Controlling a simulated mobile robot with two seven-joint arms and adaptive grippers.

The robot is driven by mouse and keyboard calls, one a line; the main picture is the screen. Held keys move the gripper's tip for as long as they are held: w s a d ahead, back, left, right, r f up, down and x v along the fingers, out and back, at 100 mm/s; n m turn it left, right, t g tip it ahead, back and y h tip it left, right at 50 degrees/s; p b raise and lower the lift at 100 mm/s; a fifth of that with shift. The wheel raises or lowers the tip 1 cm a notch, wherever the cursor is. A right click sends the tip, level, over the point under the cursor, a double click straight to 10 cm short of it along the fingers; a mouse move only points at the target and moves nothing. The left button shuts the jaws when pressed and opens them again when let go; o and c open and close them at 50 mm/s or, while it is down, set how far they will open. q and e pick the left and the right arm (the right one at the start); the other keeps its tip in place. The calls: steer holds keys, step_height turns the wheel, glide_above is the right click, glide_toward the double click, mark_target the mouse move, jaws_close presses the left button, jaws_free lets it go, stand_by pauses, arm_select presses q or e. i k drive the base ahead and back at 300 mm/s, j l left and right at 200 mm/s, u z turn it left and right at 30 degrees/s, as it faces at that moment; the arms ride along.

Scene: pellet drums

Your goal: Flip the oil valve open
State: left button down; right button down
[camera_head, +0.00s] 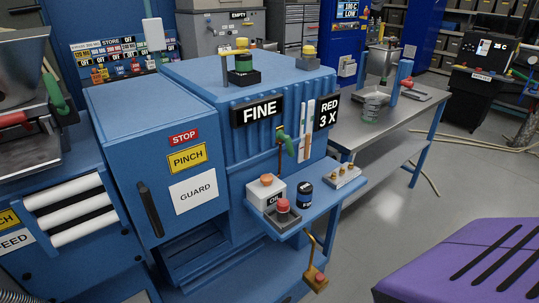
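No part in view carries a readable oil label, so I cannot tell for sure which is the oil valve. A green-handled lever (287,142) sits on the front of the blue machine (130,115), below the FINE sign. A green lever (53,91) and a red handle (12,119) are on the metal hopper machine at the far left. Neither of my grippers is in view.
A blue shelf (340,196) on the machine bears a white box (265,192), a dark can (304,195), a red button and a small block with brass pegs. A purple slotted surface (470,265) fills the lower right. Grey floor is open between.

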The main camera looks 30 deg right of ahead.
mark_target(280, 135)
steer(key=l+z, duration=0.1)
steer(key=z, duration=0.75)
steer(key=l+z, duration=0.15)
steer(key=z, duration=0.3)
